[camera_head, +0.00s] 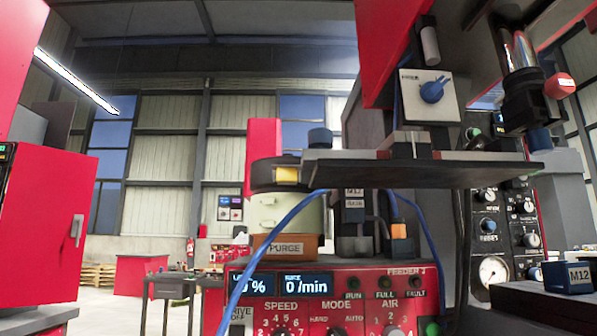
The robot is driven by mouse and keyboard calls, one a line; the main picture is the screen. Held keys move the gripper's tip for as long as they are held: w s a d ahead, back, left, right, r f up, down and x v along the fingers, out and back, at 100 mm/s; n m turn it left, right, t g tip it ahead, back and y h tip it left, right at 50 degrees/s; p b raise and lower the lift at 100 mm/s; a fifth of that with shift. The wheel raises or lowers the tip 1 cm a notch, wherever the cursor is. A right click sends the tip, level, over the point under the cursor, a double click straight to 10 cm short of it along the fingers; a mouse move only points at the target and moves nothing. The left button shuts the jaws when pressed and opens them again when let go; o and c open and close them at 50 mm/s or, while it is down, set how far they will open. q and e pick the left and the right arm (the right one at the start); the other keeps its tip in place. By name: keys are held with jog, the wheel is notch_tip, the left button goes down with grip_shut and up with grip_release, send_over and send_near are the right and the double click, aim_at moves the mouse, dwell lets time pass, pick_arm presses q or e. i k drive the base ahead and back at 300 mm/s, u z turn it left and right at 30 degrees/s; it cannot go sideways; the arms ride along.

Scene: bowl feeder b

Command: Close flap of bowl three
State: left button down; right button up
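The red control panel marked FEEDER 3 (366,284) stands at the lower middle, with a display, SPEED, MODE and AIR knobs. Above it is a dark rounded part (262,173) with a yellow piece (287,175) on its side; I cannot tell whether it is bowl three's rim. A pale cream body (286,213) sits below it, over an orange bin labelled PURGE (285,247). I cannot make out which part is the flap, or whether it is open. Neither of my grippers is in view.
A dark flat plate (420,174) juts across above the panel. A blue hose (259,252) loops in front of the panel's left side. A blue box labelled M12 (568,277) is at the lower right. A red cabinet (45,225) stands at the left.

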aim_at(285, 173)
jog(key=z, duration=1.6)
jog(key=k, duration=1.2)
jog(key=u, duration=2.1)
jog(key=i, duration=0.5)
